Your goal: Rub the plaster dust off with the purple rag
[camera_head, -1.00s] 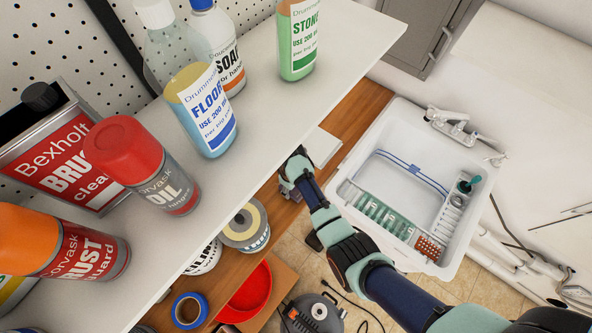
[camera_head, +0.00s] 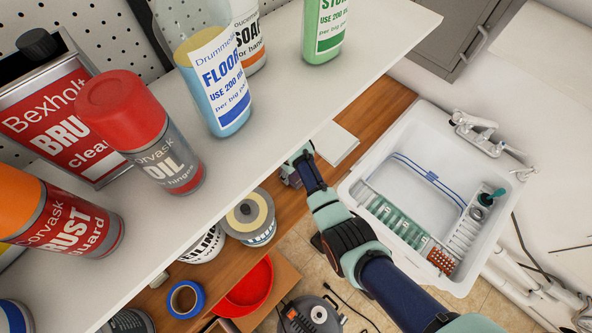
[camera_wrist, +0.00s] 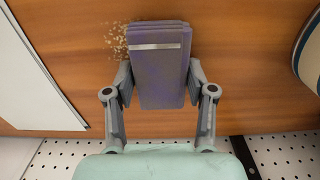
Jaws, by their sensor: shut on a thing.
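The purple rag (camera_wrist: 160,75) is a folded pad in the wrist view, and my gripper (camera_wrist: 160,85) is shut on it from both sides. The rag's far end reaches over the wooden bench top; I cannot tell whether it touches the wood. Pale plaster dust (camera_wrist: 117,40) lies in specks on the wood, just left of the rag's upper end. The rag may cover some of it. In the head view my gripper (camera_head: 292,172) is low over the wooden bench, partly behind the shelf edge, and the dust is hidden there.
A white shelf (camera_head: 265,130) with several bottles and cans overhangs the bench. A white slab (camera_head: 335,143) lies left of the rag in the wrist view. A tape roll (camera_head: 249,215) stands to the other side. A white sink (camera_head: 413,185) is at the right.

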